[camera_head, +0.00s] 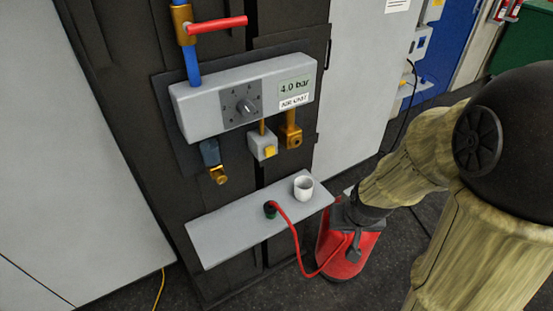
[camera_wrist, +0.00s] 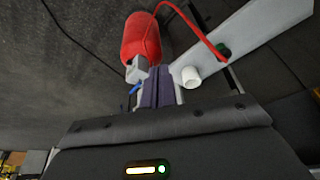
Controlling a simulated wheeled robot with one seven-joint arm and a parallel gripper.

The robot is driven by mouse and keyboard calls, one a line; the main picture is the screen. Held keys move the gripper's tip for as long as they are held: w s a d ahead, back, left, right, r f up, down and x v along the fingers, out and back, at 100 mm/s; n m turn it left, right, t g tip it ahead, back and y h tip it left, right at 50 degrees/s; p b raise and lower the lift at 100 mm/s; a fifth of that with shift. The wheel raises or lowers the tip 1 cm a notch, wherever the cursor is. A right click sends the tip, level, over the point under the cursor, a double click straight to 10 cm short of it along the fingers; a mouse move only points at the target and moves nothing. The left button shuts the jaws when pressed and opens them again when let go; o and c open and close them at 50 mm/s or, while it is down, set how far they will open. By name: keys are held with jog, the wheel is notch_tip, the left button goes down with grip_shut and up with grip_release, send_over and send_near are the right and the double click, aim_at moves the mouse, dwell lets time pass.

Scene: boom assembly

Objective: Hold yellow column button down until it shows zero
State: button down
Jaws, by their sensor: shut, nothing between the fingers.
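The yellow button (camera_head: 270,152) sits on a small grey box under the grey air unit (camera_head: 205,105), on the dark column. The unit's display (camera_head: 294,87) reads "4.0 bar" above a label "AIR UNIT". My gripper (camera_wrist: 155,72) is shut and empty in the wrist view. In the head view my arm comes in from the right and ends low, by the red cylinder, to the right of and below the button. The gripper is well apart from the button. The button and display do not show in the wrist view.
A grey shelf (camera_head: 225,237) below the unit bears a white cup (camera_head: 303,187) and a dark green plug (camera_head: 270,209). A red hose (camera_head: 298,250) loops from there towards the red cylinder (camera_head: 342,262). A red-handled valve (camera_head: 216,25) stands above the unit.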

jog(key=w+a+f+m+t+y, duration=0.35)
jog(key=w+a+f+y, duration=0.3)
jog(key=w, duration=0.25)
jog(key=w+a+r+m+t+y, duration=0.3)
jog(key=r+m+t, duration=0.3)
jog(key=m+t, duration=0.1)
jog(key=shift+a+t, duration=0.3)
jog(key=shift+t, duration=0.05)
jog(key=shift+y, duration=0.25)
jog(key=p, duration=0.4)
send_near(271, 153)
jog(key=x, duration=0.5)
jog(key=shift+w+a+r, duration=0.15)
jog(key=shift+w+a, duration=0.4)
jog(key=shift+w, duration=0.2)
